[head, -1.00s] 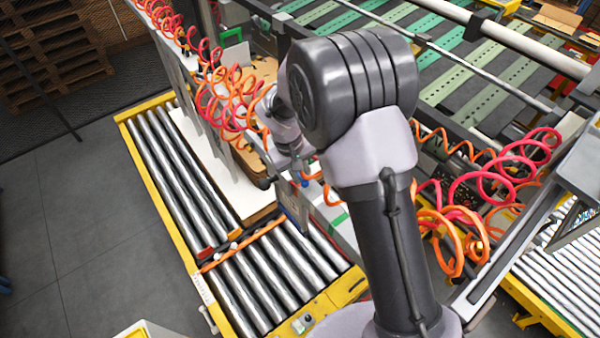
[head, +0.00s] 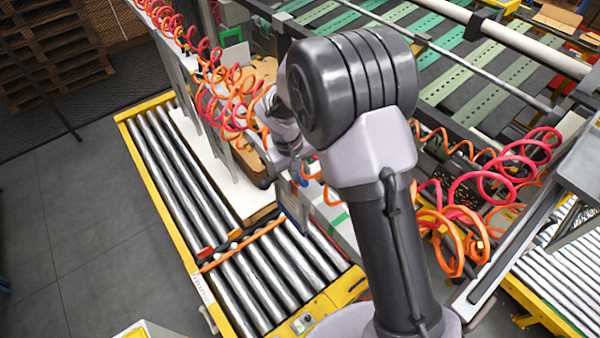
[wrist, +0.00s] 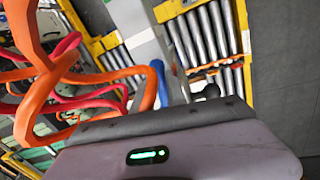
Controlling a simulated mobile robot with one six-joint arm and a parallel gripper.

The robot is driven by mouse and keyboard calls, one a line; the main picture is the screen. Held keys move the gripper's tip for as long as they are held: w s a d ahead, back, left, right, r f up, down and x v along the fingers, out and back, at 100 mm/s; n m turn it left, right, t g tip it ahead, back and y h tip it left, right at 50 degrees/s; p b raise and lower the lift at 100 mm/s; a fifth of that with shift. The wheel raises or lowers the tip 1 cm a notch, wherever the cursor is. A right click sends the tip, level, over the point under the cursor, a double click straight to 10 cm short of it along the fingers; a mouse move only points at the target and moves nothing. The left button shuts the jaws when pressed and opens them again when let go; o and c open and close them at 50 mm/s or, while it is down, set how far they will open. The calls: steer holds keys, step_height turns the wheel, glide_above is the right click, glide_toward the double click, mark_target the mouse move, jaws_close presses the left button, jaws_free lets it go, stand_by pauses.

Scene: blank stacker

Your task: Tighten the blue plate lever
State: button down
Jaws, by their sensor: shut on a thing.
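In the head view my arm covers most of this spot.
Coiled red and orange hoses (head: 232,98) hang close left of my wrist, and more (wrist: 50,85) cross the wrist view's left side. A yellow-framed roller conveyor (head: 160,190) runs below, carrying a pale stack (head: 215,175). Grey floor at left is clear.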

steer(key=shift+a, duration=0.1)
steer(key=w+a+m+g+b, duration=0.2)
steer(key=a+m+b, duration=0.3)
steer(key=m, duration=1)
steer(key=shift+w+a+m+g+y+b, duration=0.3)
steer(key=shift+w+a+m+y, duration=0.1)
steer(key=shift+a, duration=0.6)
steer(key=shift+r, duration=0.1)
steer(key=c, duration=1.3)
jaws_free()
steer(key=shift+c, duration=0.2)
step_height(320, 180, up, 17)
steer(key=w+a+p, duration=0.2)
steer(key=w+p, duration=0.1)
steer(key=p, duration=0.2)
